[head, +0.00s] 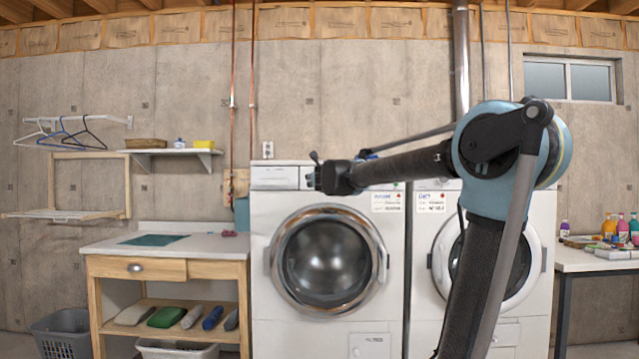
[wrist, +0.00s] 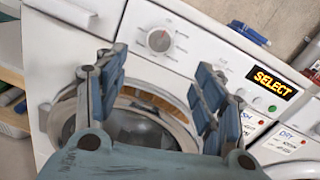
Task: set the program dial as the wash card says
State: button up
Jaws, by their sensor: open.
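The program dial, a round grey knob (wrist: 159,41), sits on the washer's white panel in the wrist view, with small marks around it. Its pointer setting is too small to tell. A lit display (wrist: 271,82) to its right reads SELECT. The wash card (head: 387,201) is on the washer's upper right front; its lower lines are too small to read, and it is partly hidden in the wrist view (wrist: 246,128). My gripper (head: 314,175) is open and empty before the panel. In the wrist view its fingers (wrist: 157,78) are spread, with the dial beyond them, apart from both.
The washer door (head: 327,257) is shut below. A dryer with a dry card (head: 431,201) stands to the right, partly behind my arm. A wooden bench (head: 165,268) stands left and a bottle-laden table (head: 590,262) right. A blue object (wrist: 249,33) lies atop the washer.

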jog(key=w+a, duration=0.1)
jog(key=w, duration=1.3)
jog(key=shift+w, duration=0.2)
jog(key=shift+a, duration=0.1)
jog(key=c, duration=1.1)
